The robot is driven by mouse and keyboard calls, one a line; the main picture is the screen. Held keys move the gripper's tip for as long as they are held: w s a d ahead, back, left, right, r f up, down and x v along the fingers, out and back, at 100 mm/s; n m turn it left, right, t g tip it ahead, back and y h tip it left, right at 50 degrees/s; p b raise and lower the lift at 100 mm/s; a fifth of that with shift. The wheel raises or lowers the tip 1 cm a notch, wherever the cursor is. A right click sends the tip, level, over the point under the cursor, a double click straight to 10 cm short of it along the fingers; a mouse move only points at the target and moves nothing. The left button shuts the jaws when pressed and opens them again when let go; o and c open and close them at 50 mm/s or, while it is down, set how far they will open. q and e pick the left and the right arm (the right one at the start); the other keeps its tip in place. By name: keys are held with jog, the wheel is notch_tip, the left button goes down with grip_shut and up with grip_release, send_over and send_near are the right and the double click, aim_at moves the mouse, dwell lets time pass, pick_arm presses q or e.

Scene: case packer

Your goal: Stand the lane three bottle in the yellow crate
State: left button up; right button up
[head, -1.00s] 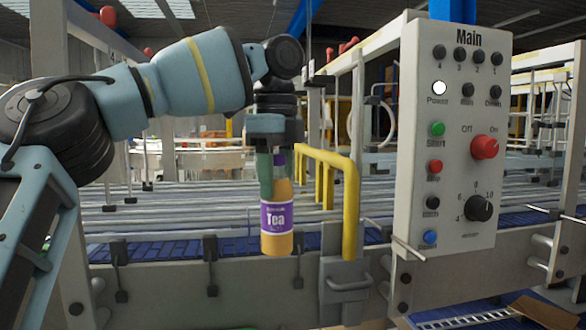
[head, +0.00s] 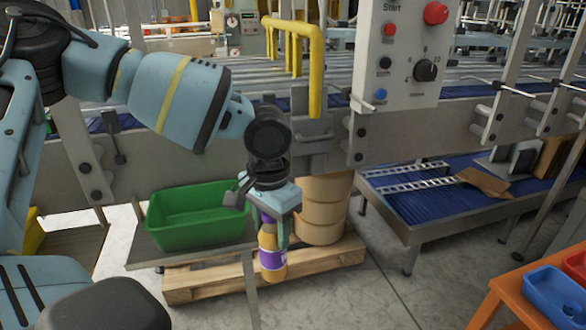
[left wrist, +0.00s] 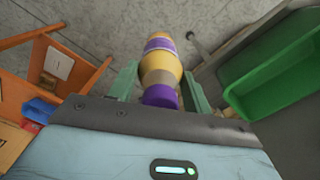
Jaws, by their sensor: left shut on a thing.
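My left gripper (head: 276,228) is shut on a tea bottle (head: 272,264) with a yellow-orange body, a purple label and a purple cap. The bottle hangs nearly upright, cap up, in the air in front of the pallet and the barrel. In the left wrist view the bottle (left wrist: 161,66) sits between the two green fingers, its base toward the floor. A small piece of something yellow (head: 32,231) shows at the far left, mostly hidden by my arm; I cannot tell if it is the yellow crate. My right gripper is not in view.
A green crate (head: 160,232) stands on a low stand left of the bottle. Behind are a wooden pallet (head: 190,291), a tan barrel (head: 322,212) and a yellow rail (head: 316,70). An orange table (head: 500,290) with blue and red trays stands at right. Open floor lies between.

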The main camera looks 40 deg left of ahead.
pick_arm(q)
jog(key=s+a+f+n, duration=0.4)
jog(key=s+a, duration=0.1)
jog(key=a, duration=0.2)
jog(key=s+a+f+n, duration=0.4)
jog(key=a+n, duration=0.1)
jog(key=a, duration=0.2)
jog(key=w+d+f+m, duration=0.1)
jog(key=w+d+m, duration=0.1)
jog(key=d, duration=0.9)
jog(key=w+d+m, duration=0.2)
jog(key=d+m, duration=0.3)
jog(key=d, duration=0.7)
jog(key=shift+w+f, duration=0.3)
jog(key=shift+f, duration=0.05)
